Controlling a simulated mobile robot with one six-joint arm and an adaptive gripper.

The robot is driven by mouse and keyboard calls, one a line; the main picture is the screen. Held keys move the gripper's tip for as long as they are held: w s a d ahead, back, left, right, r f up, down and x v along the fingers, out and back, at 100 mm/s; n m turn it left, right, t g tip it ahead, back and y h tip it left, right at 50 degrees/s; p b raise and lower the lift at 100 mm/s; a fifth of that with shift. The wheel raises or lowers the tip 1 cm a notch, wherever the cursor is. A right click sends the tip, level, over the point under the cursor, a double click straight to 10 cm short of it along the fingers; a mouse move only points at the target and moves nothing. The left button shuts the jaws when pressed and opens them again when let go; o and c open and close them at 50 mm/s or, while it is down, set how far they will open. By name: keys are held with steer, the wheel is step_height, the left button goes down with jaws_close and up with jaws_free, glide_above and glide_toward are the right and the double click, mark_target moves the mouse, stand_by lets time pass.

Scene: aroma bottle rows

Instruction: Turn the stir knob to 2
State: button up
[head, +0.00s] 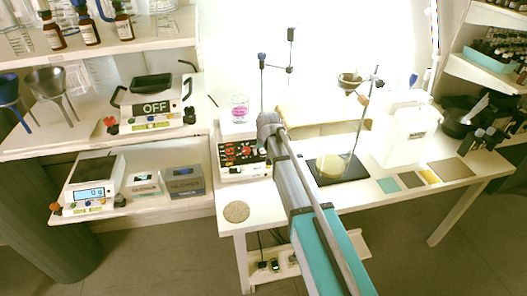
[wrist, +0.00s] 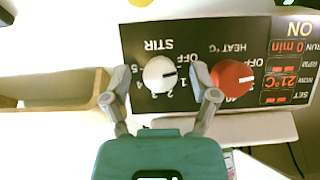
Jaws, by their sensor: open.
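The white round stir knob (wrist: 160,74) sits on the black control panel (wrist: 245,48), under the word STIR, which appears upside down in the wrist view. Its dark pointer mark points right, toward the OFF side; the numbers lie around its lower side. My gripper (wrist: 159,70) is open, with one finger on each side of the knob. Gaps show between the fingers and the knob. The right finger lies between the stir knob and the red heat knob (wrist: 232,77). In the head view, my arm partly covers the right side of the panel (head: 240,153).
A beaker of pink liquid (head: 239,108) stands on the hotplate stirrer. A cork disc (head: 236,211) lies in front of it. A wooden tray (wrist: 60,92) is left of my gripper in the wrist view. A stand with a black base (head: 352,172) stands to the right.

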jaws_close()
stand_by(0.3)
